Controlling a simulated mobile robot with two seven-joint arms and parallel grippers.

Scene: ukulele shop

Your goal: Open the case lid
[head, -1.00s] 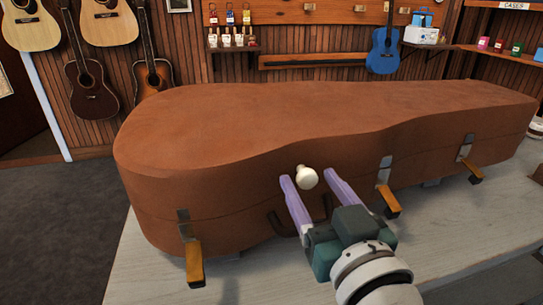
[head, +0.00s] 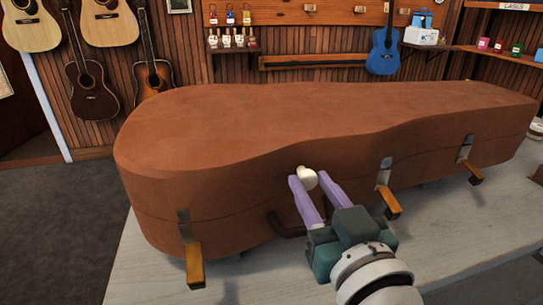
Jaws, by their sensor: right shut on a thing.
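A brown guitar case (head: 240,135) lies on a pale table, its lid down on its base. Several latches hang open along its front, one at the left (head: 192,255), one right of the middle (head: 387,190) and one at the right (head: 468,160). A small cream knob (head: 306,177) sticks out from the lid's front side. My right gripper (head: 309,186) has its purple fingers shut on the knob, one on each side. A dark handle (head: 285,228) shows partly behind the fingers. My left gripper is not in view.
The pale table (head: 420,235) has free room in front of the case. Guitars (head: 90,85) hang on the wood wall behind, and a blue ukulele (head: 384,50) hangs at the back. Shelves with small goods (head: 500,45) stand at the back right.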

